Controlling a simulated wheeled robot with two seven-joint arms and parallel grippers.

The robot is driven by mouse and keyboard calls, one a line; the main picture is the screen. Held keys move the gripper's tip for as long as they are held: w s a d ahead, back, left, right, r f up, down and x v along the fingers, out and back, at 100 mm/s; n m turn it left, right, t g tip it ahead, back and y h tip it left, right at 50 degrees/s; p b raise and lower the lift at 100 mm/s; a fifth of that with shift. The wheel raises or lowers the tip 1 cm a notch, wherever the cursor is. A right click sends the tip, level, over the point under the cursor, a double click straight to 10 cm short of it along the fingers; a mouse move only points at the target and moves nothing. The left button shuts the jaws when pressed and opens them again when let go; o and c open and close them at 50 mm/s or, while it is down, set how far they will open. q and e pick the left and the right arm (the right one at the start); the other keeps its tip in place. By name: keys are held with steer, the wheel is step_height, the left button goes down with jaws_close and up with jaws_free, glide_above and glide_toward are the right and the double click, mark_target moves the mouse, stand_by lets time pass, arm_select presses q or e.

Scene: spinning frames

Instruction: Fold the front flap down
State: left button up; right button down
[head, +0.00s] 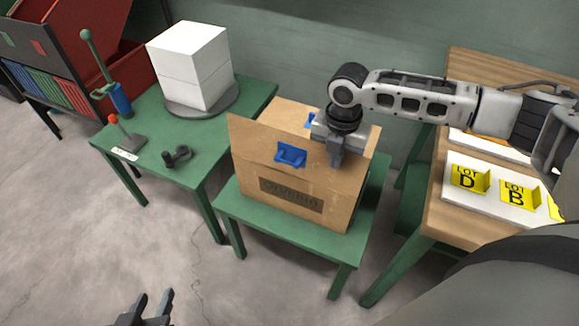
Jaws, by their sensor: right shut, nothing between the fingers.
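A brown cardboard box (275,208) stands on a small green table. Its front flap (250,145) stands raised along the front top edge, with a blue tab (290,154) on its face. A second blue piece (310,120) shows behind it, partly hidden by my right gripper. My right gripper (335,158) points down at the right part of the flap, shut and empty, to the right of the blue tab. I cannot tell whether it touches the flap. My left gripper (151,303) is low at the bottom edge, fingers apart and empty, away from the box.
Right, a wooden table (437,215) holds yellow lot signs (470,180). Floor in front is clear.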

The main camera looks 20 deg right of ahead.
steer(key=shift+w+d, duration=0.6)
steer(key=shift+d, duration=0.1)
steer(key=shift+w+d+f+b, duration=0.25)
steer(key=shift+w+d+f, duration=0.05)
steer(key=shift+w+d, duration=0.4)
steer(key=shift+w+d+f+b, duration=0.2)
steer(key=shift+w+d+f, duration=0.1)
steer(key=shift+w+d, duration=0.35)
steer(key=shift+s+d, duration=0.1)
steer(key=d+f+b, duration=0.1)
steer(key=w+d+f+b, duration=0.1)
steer(key=shift+w+f, duration=0.3)
steer(key=shift+w+d+f+b, duration=0.2)
steer(key=shift+w+d+b, duration=0.1)
steer(key=shift+b, duration=0.2)
